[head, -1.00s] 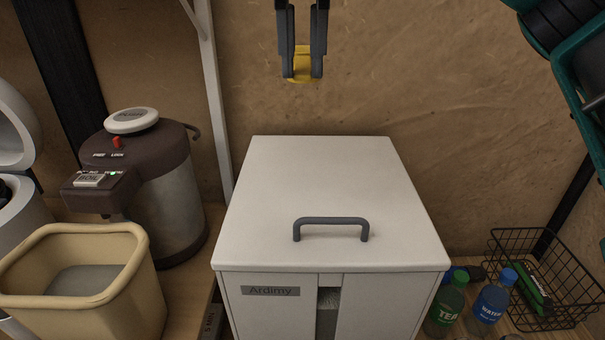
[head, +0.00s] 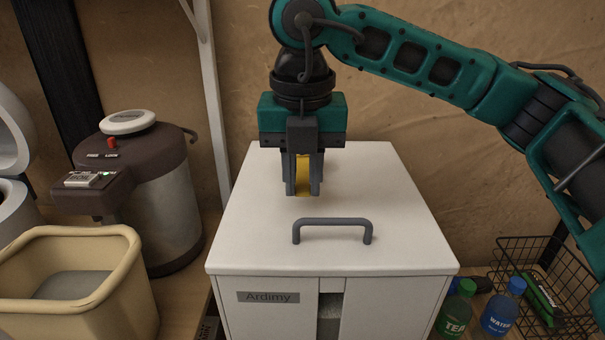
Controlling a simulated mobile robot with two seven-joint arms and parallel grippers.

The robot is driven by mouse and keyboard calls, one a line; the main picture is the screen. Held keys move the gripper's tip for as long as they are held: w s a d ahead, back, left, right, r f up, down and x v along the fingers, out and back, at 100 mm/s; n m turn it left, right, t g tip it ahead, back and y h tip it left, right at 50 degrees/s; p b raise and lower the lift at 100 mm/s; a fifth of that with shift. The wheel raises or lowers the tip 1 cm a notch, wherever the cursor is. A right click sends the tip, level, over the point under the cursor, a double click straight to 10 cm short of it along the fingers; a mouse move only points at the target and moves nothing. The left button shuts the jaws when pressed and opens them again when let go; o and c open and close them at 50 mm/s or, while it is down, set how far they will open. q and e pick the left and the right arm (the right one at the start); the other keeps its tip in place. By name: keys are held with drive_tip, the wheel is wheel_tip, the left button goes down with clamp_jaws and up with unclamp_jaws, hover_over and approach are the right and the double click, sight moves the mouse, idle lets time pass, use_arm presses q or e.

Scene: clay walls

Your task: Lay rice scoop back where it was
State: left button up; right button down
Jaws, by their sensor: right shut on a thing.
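The rice scoop (head: 303,175) shows as a yellow strip between the fingers of my right gripper (head: 303,188). The gripper is shut on it and points straight down. Most of the scoop is hidden by the fingers. The gripper is over the back half of the lid of a white box (head: 252,225) labelled Ardimy, behind its grey handle (head: 332,223). I cannot tell whether the scoop touches the lid. My left gripper is not in view.
A dark-topped urn (head: 172,215) and a cream bin (head: 140,290) stand at the left. Green tea (head: 455,312) and blue water (head: 500,308) bottles and a black wire basket (head: 575,265) are at the right. The lid around the gripper is clear.

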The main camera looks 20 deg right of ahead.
drive_tip(key=shift+f, duration=0.1)
drive_tip(key=c, duration=1)
unclamp_jaws()
drive_tip(key=shift+r, duration=0.35)
drive_tip(key=r, duration=0.4)
drive_tip(key=r+p, duration=0.1)
drive_tip(key=r, duration=0.2)
drive_tip(key=s+r+p, duration=0.1)
drive_tip(key=r, duration=0.3)
drive_tip(key=shift+s+a+r, duration=0.1)
drive_tip(key=shift+a+r, duration=0.2)
